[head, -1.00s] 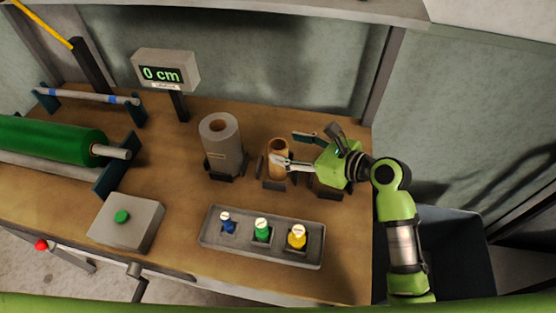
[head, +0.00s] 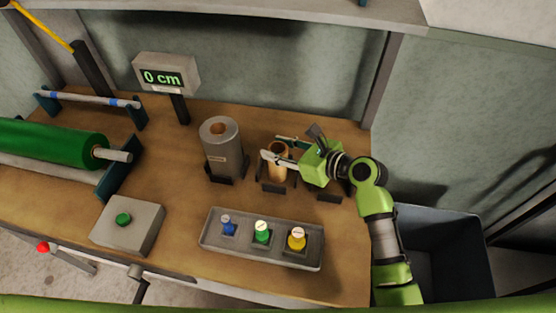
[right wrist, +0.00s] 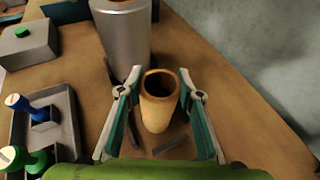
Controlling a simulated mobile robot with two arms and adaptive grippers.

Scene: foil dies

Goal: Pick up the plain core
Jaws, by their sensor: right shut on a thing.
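The plain core (head: 278,163) is a short upright tan tube with an open dark top, at a low dark holder (head: 273,188) on the bench. It also shows in the right wrist view (right wrist: 158,112). My right gripper (head: 276,149) reaches in from the right, with one finger on each side of the core, and is shut on it. The fingers also show in the right wrist view (right wrist: 159,92). I cannot tell whether the core's base touches the bench. My left gripper is not in view.
A silver foil roll (head: 222,155) stands close left of the core. A grey tray (head: 212,241) with blue, green and yellow pieces lies in front. A button box (head: 145,228), a green roller (head: 50,143) and a 0 cm display (head: 165,76) are further left. A dark bin (head: 450,250) stands right.

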